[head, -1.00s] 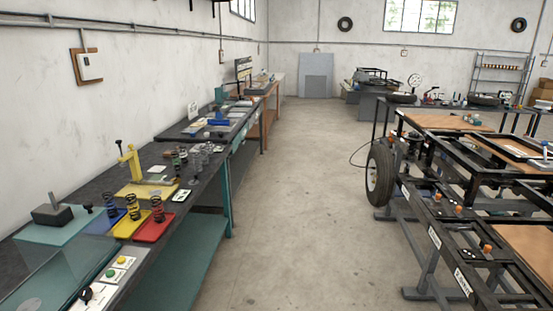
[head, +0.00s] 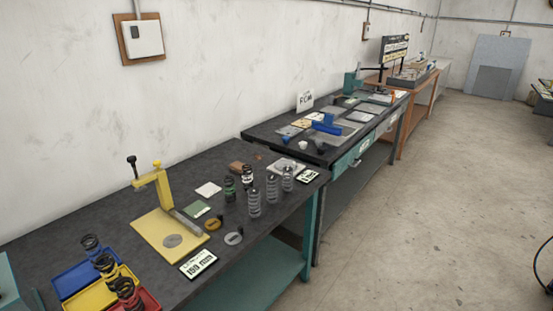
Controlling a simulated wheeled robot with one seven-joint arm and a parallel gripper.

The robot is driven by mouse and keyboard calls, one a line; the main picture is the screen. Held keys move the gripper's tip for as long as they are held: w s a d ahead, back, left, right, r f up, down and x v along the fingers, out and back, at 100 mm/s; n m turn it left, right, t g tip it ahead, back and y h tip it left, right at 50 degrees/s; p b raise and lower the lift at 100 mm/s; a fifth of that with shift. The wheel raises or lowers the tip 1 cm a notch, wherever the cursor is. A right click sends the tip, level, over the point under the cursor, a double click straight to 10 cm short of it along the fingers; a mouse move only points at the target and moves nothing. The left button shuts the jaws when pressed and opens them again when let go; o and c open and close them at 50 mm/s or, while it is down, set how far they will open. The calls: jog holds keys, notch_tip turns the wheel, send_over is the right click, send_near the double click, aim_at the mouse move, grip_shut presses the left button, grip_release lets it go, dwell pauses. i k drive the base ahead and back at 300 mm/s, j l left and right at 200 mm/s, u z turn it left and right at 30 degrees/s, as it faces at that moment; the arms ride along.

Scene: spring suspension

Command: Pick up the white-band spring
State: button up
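A dark spring with what looks like a white band (head: 247,175) stands upright on the dark bench top, toward its far end. A dark spring with green on it (head: 229,189) stands just to its left. Several plain grey springs stand close by on the right, including a front one (head: 254,204), a middle one (head: 272,189) and a rear one (head: 288,178). The band is small at this distance, so its colour is not fully certain. My gripper is not in view.
A yellow press (head: 155,212) stands left of the springs, with a display reading 159 mm (head: 198,263) in front. Blue (head: 68,284), yellow (head: 80,297) and red (head: 148,299) trays hold dark springs at lower left.

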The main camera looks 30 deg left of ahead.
aim_at(244, 171)
jog(key=i+j+u, duration=0.2)
jog(key=i, duration=0.25)
jog(key=i+l+u, duration=0.1)
jog(key=i+u, duration=0.15)
jog(key=i, duration=0.25)
jog(key=i+l+u, duration=0.2)
jog(key=i, duration=0.25)
jog(key=i+u, duration=0.2)
jog(key=i, duration=0.3)
jog(key=i+l+u, duration=0.2)
jog(key=i, duration=0.25)
jog(key=i+u, duration=0.15)
jog(key=u, duration=0.3)
jog(key=i+u, duration=0.15)
jog(key=u, duration=0.3)
jog(key=i+l+u, duration=0.1)
jog(key=u, duration=0.35)
jog(key=i+l+u, duration=0.1)
jog(key=u, duration=0.35)
jog(key=i+l+u, duration=0.1)
jog(key=u, duration=0.35)
jog(key=l+u, duration=0.25)
jog(key=u, duration=1.95)
jog(key=l, duration=0.1)
